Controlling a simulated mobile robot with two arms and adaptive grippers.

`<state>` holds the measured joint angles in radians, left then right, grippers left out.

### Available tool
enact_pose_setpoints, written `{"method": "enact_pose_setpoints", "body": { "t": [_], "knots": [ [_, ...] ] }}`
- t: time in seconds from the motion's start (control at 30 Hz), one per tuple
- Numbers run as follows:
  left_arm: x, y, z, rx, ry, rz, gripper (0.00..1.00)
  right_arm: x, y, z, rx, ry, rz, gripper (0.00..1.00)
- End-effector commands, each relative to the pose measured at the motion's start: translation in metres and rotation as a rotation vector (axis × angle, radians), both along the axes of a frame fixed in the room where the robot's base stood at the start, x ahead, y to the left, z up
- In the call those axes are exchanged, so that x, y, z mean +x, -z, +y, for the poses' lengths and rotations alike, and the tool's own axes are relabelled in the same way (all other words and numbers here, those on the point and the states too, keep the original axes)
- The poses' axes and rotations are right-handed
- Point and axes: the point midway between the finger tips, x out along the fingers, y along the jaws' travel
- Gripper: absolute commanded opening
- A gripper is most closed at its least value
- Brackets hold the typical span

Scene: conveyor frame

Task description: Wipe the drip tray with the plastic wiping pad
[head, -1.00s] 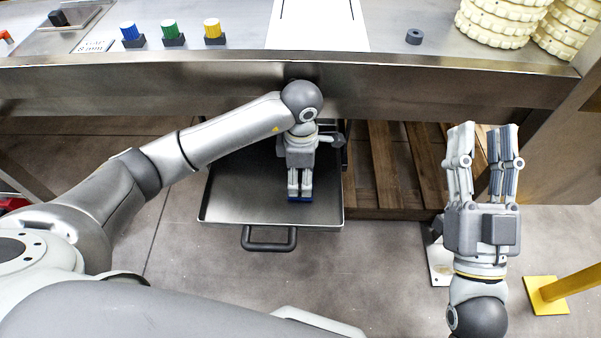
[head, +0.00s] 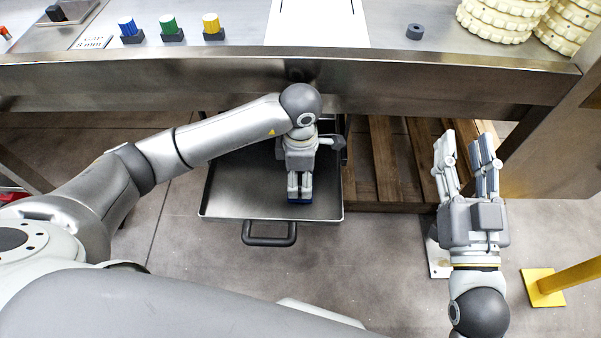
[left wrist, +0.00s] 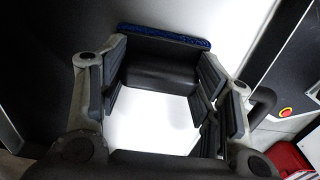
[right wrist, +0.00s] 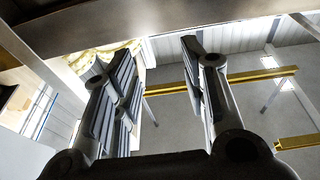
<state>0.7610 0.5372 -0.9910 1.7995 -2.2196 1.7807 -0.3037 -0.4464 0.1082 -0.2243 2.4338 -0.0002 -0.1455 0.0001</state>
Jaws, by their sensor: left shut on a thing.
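The drip tray (head: 235,205) is a shallow dark metal tray with a handle (head: 269,240) at its front, pulled out under the conveyor frame. My left gripper (head: 300,190) points down at the tray near its right side. It is shut on the wiping pad (left wrist: 165,37), which has a dark block and a blue underside. The pad's blue edge (head: 300,202) shows low at the fingertips in the head view. I cannot tell if it touches the tray floor. My right gripper (head: 465,145) is open and empty, right of the tray; its spread fingers also show in the right wrist view (right wrist: 158,75).
The steel conveyor frame (head: 200,85) crosses above the back of the tray. A wooden pallet (head: 395,165) stands right of the tray. A yellow post (head: 560,284) stands at the lower right. Blue, green and yellow knobs (head: 170,27) and cream wheels (head: 495,22) sit on top.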

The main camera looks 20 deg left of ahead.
Motion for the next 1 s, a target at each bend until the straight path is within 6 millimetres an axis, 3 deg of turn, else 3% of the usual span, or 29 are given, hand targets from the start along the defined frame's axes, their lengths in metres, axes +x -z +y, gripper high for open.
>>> {"method": "enact_pose_setpoints", "body": {
  "t": [0.47, 1.0],
  "knots": [
    [0.0, -0.017, 0.0, 0.0, 0.001, 0.0, 0.39, 0.003, 0.047, -0.006, -0.068, 0.015, 0.254, 0.4],
    [0.0, -0.034, 0.0, 0.0, 0.001, -0.001, 0.39, -0.01, 0.099, -0.017, -0.137, 0.033, 0.535, 0.4]
  ]
}}
